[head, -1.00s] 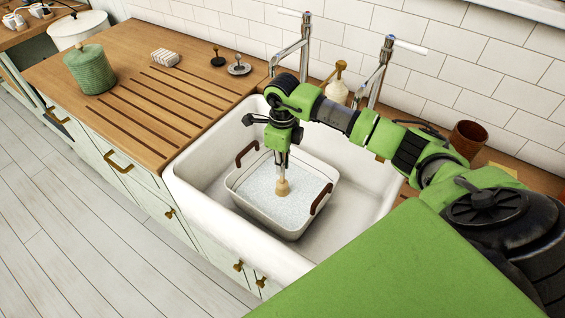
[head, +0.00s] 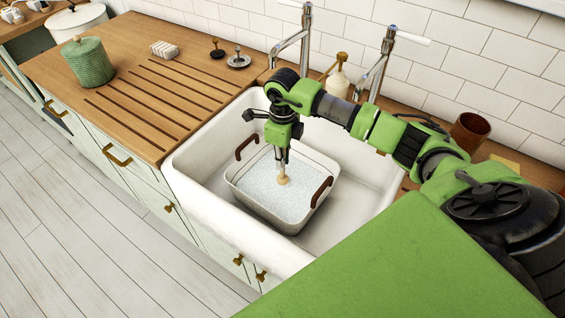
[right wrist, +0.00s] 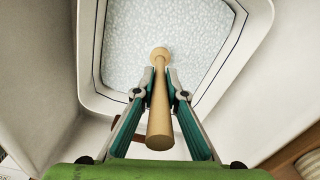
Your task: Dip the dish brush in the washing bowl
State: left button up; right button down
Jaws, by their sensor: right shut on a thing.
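The dish brush (head: 283,180) has a light wooden handle and is held upright, head down, over the middle of the washing bowl. In the right wrist view its handle (right wrist: 160,120) runs between the fingers. My right gripper (head: 282,160) is shut on it; it also shows in the right wrist view (right wrist: 161,80). The washing bowl (head: 242,194) is pale with two brown handles and stands in the white sink. Pale, speckled liquid or suds (head: 258,180) fill it. The brush's lower end meets this surface and seems partly sunk in it. My left gripper is not in view.
The white sink (head: 200,203) surrounds the bowl. Two taps (head: 303,45) and a soap dispenser (head: 338,80) stand behind it. A wooden drainboard (head: 125,110) at left holds a green lidded jar (head: 88,63) and a soap bar (head: 164,48). A brown cup (head: 470,130) stands at right.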

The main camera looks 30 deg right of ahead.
jog(key=shift+r+p, duration=3.2)
jog(key=shift+r, duration=2.4)
jog(key=shift+r+p, duration=1.25)
jog(key=shift+r, duration=0.75)
